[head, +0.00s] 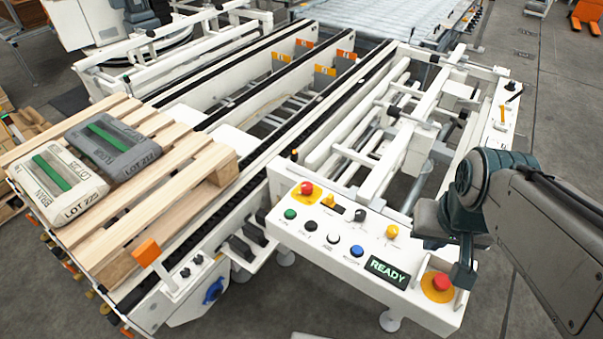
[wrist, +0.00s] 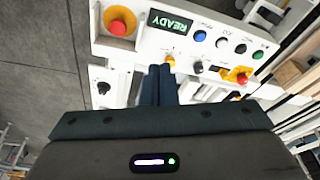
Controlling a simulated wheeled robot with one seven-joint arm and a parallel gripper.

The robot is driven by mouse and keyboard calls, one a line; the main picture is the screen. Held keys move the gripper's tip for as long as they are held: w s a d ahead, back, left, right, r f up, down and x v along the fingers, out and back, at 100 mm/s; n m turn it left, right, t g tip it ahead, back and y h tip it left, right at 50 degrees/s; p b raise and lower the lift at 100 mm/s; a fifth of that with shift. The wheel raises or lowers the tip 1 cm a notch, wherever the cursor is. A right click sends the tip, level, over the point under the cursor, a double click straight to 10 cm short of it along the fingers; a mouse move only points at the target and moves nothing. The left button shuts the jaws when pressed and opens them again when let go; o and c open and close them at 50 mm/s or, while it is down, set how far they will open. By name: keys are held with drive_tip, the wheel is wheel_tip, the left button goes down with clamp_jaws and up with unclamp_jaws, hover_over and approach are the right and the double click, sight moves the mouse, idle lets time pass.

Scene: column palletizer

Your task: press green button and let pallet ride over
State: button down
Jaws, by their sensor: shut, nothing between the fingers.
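The green button (head: 290,214) is at the left end of the white control panel (head: 350,280). It also shows in the wrist view (wrist: 258,54), at the right end of the button row. The wooden pallet (head: 205,172) rests on the near left end of the conveyor (head: 262,115) and carries two bags (head: 112,143). My gripper (head: 463,284) is shut and empty, at the right end of the panel near the red emergency stop. Its closed fingers show in the wrist view (wrist: 157,72). It is well to the right of the green button.
The panel also has black, white and blue buttons, a black knob, a yellow knob and a lit READY display (head: 388,270). Red emergency stops sit at the right (head: 440,283) and upper left (head: 306,189). The conveyor beyond the pallet is empty.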

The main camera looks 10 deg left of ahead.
drive_tip(key=w+a+f+n+t+h+b, duration=0.15)
drive_tip(key=w+a+f+n+h, duration=0.3)
drive_tip(key=w+a+n, duration=0.75)
drive_tip(key=w+a+f+n+t+y, duration=0.1)
drive_tip(key=w+a+f+n+t, duration=0.1)
drive_tip(key=a+n, duration=0.4)
drive_tip(key=w+a+f+n+t+y, duration=0.1)
drive_tip(key=w+a+f+n, duration=0.3)
drive_tip(key=a, duration=0.8)
drive_tip(key=shift+f+n+t, duration=0.6)
drive_tip(key=shift+n+t, duration=0.15)
drive_tip(key=shift+n, duration=0.15)
drive_tip(key=shift+f+b, duration=0.15)
drive_tip(key=shift+b, duration=0.2)
drive_tip(key=b, duration=0.6)
hover_over(288, 215)
wheel_tip(288, 215, down, 8)
drive_tip(key=shift+r, duration=0.15)
drive_tip(key=shift+f+b, duration=0.4)
drive_tip(key=shift+f, duration=0.05)
